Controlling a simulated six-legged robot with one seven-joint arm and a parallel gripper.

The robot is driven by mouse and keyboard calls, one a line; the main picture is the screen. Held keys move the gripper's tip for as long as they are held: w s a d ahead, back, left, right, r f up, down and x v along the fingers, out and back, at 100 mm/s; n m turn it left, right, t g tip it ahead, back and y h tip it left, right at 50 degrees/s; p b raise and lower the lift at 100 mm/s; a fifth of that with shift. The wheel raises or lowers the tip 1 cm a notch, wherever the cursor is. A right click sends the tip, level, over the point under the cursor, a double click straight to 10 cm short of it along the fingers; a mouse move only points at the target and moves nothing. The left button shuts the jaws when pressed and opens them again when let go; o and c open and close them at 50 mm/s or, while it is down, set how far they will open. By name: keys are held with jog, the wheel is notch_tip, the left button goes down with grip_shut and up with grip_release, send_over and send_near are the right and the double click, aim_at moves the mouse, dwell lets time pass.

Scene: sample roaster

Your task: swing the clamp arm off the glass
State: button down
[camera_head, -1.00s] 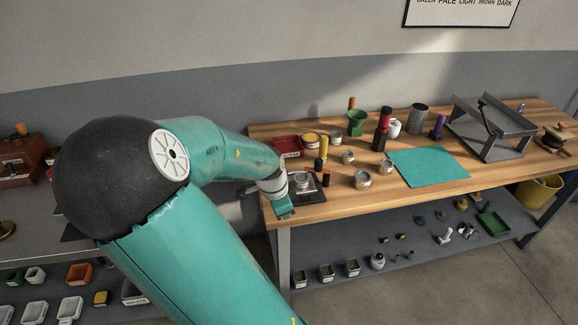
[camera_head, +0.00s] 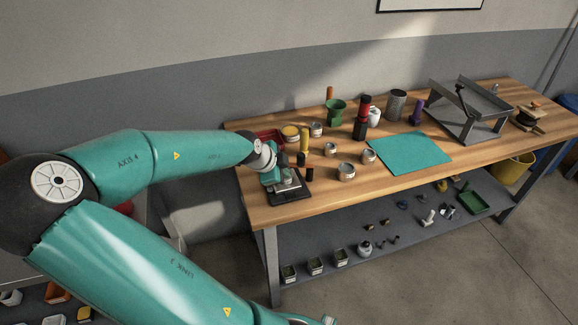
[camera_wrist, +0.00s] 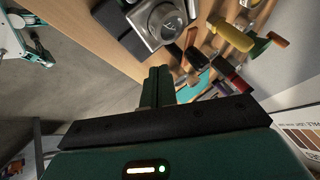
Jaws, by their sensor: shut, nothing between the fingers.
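A low fixture with a black base (camera_head: 292,194) stands at the left front corner of the wooden bench. In the wrist view its metal body with a round, glassy top (camera_wrist: 160,20) shows at the top centre. A yellow handle (camera_wrist: 232,34) shows to its right; I cannot tell whether it belongs to the clamp arm. The clamp arm itself is not clearly distinguishable. My gripper (camera_wrist: 158,84) is shut and empty, its fingertips just below the fixture in the picture. In the head view my gripper (camera_head: 272,180) is at the fixture's left side; contact cannot be told.
A teal mat (camera_head: 410,153) lies mid-bench. A metal stand (camera_head: 470,110) is farther right. The front bench strip is mostly clear.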

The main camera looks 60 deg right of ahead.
aim_at(291, 166)
jog(key=x, duration=0.4)
jog(key=shift+s+d+f, duration=0.15)
jog(key=shift+f, duration=0.05)
jog(key=d, duration=0.1)
jog(key=w+d, duration=0.1)
jog(key=shift+w+d, duration=0.1)
jog(key=shift+d, duration=0.15)
jog(key=shift+w+d, duration=0.3)
jog(key=shift+d, duration=0.25)
